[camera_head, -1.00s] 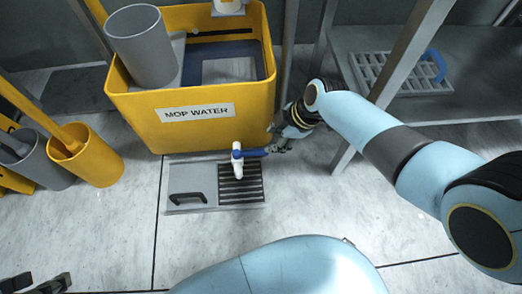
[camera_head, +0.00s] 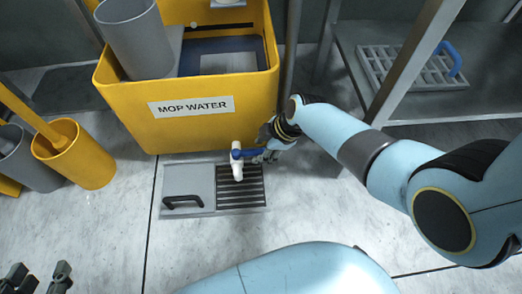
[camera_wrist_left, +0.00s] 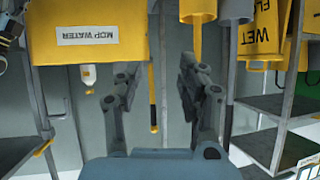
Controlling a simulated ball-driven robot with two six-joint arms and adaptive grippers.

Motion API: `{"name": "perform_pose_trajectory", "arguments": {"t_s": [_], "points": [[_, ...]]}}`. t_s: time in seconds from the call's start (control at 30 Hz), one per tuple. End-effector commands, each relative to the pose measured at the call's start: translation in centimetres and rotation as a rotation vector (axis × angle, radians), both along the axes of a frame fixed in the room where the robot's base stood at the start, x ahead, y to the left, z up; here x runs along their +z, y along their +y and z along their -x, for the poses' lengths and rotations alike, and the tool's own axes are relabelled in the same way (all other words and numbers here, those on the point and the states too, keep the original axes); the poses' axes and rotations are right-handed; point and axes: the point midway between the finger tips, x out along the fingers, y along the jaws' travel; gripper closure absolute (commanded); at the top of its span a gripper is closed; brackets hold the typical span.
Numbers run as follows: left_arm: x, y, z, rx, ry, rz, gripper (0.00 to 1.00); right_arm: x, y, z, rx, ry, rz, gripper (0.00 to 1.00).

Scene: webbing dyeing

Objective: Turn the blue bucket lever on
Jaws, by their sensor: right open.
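The yellow bucket (camera_head: 190,125) labelled MOP WATER has a white tap (camera_head: 237,166) low on its front. The blue lever (camera_head: 243,153) sits on top of this tap and points right. My right gripper (camera_head: 265,154) is at the right end of the lever; its jaws are small here, and I cannot tell whether they touch the lever. My left gripper (camera_head: 38,277) is open and empty at the bottom left, far from the tap. Its spread fingers also show in the left wrist view (camera_wrist_left: 158,72).
A grey floor plate with a handle (camera_head: 188,190) and a drain grate (camera_head: 240,196) lie below the tap. A small yellow bin (camera_head: 85,162) and a grey bin (camera_head: 30,165) stand left. A metal shelf (camera_head: 470,105) stands right. Floor in front is clear.

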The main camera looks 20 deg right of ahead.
Motion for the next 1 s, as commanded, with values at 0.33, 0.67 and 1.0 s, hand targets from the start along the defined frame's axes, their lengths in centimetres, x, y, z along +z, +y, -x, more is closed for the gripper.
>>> {"name": "perform_pose_trajectory", "arguments": {"t_s": [0.33, 0.67, 1.0], "points": [[0.73, -0.23, -0.22, -0.011, -0.094, 0.003, 0.60, -0.78, 0.28, -0.31, 0.001, -0.001, 0.000, 0.59], [0.75, -0.24, -0.22, -0.011, -0.093, 0.003, 0.60, -0.75, 0.27, -0.30, 0.001, -0.001, 0.000, 0.80], [0.76, -0.23, -0.22, -0.011, -0.093, 0.003, 0.60, -0.77, 0.25, -0.28, 0.001, -0.001, 0.000, 1.00]]}}
